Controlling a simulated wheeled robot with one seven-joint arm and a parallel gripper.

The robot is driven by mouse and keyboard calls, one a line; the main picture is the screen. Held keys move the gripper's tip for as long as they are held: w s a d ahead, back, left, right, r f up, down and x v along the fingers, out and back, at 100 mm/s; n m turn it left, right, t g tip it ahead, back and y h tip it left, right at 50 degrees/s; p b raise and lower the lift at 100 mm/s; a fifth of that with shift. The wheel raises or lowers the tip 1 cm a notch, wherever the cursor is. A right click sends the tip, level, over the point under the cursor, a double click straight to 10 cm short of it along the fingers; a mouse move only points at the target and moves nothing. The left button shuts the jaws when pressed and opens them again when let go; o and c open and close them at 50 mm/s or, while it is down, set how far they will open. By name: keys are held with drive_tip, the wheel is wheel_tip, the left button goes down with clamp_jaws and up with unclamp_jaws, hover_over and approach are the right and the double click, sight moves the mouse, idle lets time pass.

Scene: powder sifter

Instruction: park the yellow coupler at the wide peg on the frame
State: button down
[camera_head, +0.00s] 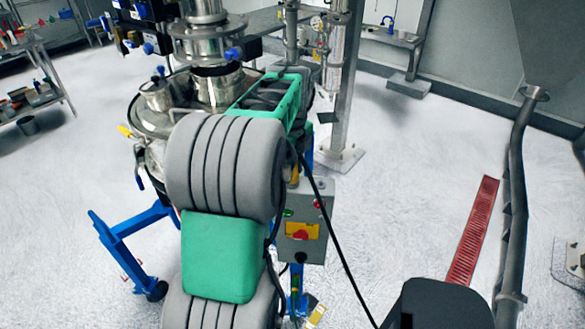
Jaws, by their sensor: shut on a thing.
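My grey and green arm rises through the middle of the picture and covers much of the machine. My gripper is not in view, and what its jaws hold cannot be seen. I cannot make out the yellow coupler for certain. A small yellow piece (295,173) shows just right of my arm, above the control box. Another yellow piece (125,131) sticks out at the left of the steel vessel (150,122). The blue frame (128,262) shows left of my arm. The wide peg cannot be picked out.
A grey control box (302,247) with a red button stands right of my arm. A steel post (345,95) rises behind it. A red floor grate (473,232) and a grey pipe (517,180) lie at the right. Open white floor lies between.

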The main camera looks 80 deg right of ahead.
drive_tip(key=shift+f, duration=0.45)
drive_tip(key=c, duration=0.9)
unclamp_jaws()
drive_tip(key=shift+r, duration=0.1)
